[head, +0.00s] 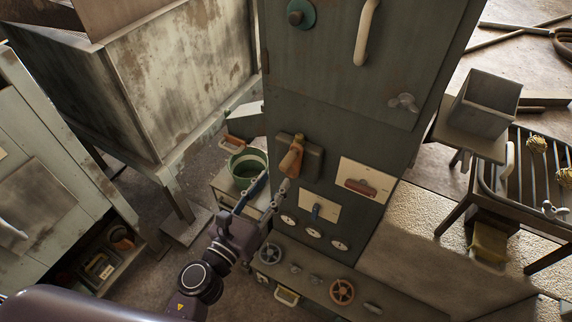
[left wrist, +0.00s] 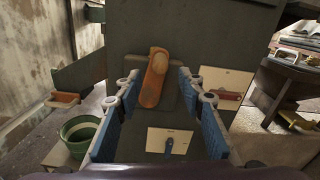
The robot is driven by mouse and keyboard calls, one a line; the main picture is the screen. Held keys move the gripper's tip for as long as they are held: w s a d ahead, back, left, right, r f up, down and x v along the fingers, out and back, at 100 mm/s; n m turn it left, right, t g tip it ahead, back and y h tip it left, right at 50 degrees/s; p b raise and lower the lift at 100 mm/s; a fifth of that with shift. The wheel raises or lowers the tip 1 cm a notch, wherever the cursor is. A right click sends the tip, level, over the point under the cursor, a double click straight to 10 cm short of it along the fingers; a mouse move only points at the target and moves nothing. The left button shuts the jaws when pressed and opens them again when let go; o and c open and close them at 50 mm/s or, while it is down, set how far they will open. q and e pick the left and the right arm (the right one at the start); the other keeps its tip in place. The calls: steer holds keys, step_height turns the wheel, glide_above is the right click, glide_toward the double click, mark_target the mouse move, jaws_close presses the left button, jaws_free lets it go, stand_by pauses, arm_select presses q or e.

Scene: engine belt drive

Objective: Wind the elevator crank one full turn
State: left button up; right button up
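What I take for the elevator crank is an orange-brown handle (head: 292,157) on a square plate on the front of the tall dark green cabinet. It stands nearly upright, leaning slightly, and its pale top end shows in the left wrist view (left wrist: 155,78). My left gripper (head: 272,184) is open, just below and left of the handle in the head view. In the left wrist view its blue-padded fingers (left wrist: 158,98) stand apart, with the handle appearing between their tips. I see no contact; the remaining depth is hard to judge. My right gripper is not in view.
Beside the handle are a red-handled switch plate (head: 366,181) and a blue-lever plate (head: 318,209). Below are round gauges (head: 313,233) and a ledge with handwheels (head: 342,291). A green bucket (head: 248,167) stands left of my gripper.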

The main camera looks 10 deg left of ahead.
mark_target(283, 170)
arm_select(q)
steer(key=shift+w+d+r, duration=0.1)
steer(key=shift+w+d, duration=0.05)
steer(key=shift+w, duration=0.2)
steer(key=p+x, duration=0.2)
steer(key=x, duration=0.4)
steer(key=shift+w+d, duration=0.15)
steer(key=shift+w, duration=0.25)
jaws_close()
